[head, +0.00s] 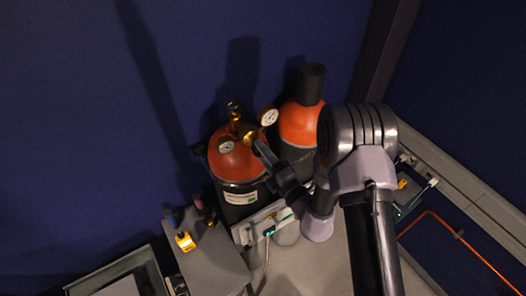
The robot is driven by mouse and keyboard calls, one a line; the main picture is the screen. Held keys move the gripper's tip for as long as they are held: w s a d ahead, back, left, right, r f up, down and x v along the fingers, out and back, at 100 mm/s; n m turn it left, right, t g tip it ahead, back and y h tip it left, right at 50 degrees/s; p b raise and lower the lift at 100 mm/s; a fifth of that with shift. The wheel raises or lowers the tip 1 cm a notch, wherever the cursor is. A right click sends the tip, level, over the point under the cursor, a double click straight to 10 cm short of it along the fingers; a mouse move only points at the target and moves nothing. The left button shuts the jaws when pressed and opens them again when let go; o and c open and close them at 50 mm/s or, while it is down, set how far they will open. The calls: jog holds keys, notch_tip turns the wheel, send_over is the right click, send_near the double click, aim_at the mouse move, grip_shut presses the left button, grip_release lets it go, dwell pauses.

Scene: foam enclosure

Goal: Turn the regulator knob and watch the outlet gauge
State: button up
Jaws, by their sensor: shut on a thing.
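The brass regulator (236,115) sits on top of an orange-shouldered black cylinder (232,168). One round white gauge (268,116) is to its right and faces the camera. A second gauge (226,146) is at its lower left. The dial needles are too small to read, and I cannot tell which gauge is the outlet one. My gripper (252,139) reaches in from the lower right, between the two gauges. It is shut on the regulator knob at the brass body's front; the fingers mostly hide the knob.
A second orange-topped cylinder with a black cap (311,84) stands close on the right, beside my arm. A grey cabinet (212,262) with a small yellow device (185,241) stands at the lower left, beside an open tray (120,284). Dark blue foam walls (70,120) stand behind.

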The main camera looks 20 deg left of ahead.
jog(key=shift+m, duration=0.4)
jog(key=o, duration=1.4)
jog(key=shift+c, duration=0.2)
jog(key=b+v, duration=0.2)
jog(key=v, duration=1.5)
jog(key=shift+s+d, duration=0.15)
jog(key=shift+d, duration=0.05)
jog(key=shift+a+b, duration=0.1)
jog(key=shift+b, duration=0.35)
